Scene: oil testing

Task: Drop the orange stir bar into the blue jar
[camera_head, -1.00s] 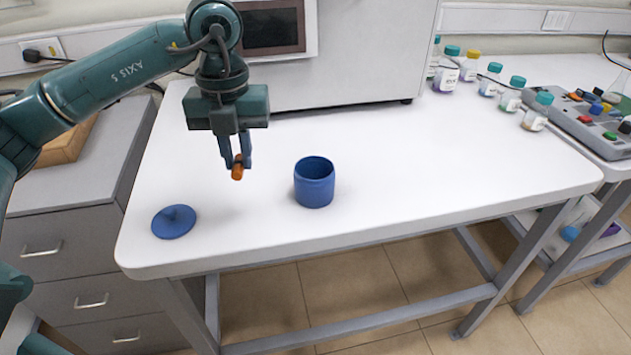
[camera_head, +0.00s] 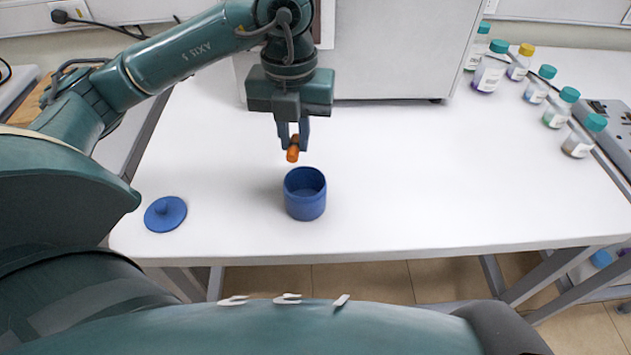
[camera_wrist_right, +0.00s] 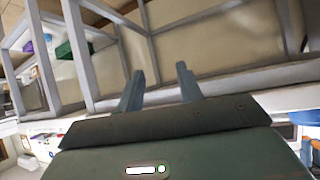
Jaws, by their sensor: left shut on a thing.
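The orange stir bar (camera_head: 293,153) is held between the fingers of my left gripper (camera_head: 293,140), which points down in the head view. It hangs a little above and behind the open blue jar (camera_head: 305,203), close to its rim in the picture. The jar stands upright on the white table, and I see no stir bar in it. The jar's blue lid (camera_head: 165,214) lies on the table to the left. My right gripper (camera_wrist_right: 160,85) shows in the right wrist view, with its two fingers apart and nothing between them.
The white table (camera_head: 420,190) is clear to the right of the jar. A large grey machine (camera_head: 400,50) stands at the back. Several capped bottles (camera_head: 537,87) stand at the back right, beside a grey device (camera_head: 612,112).

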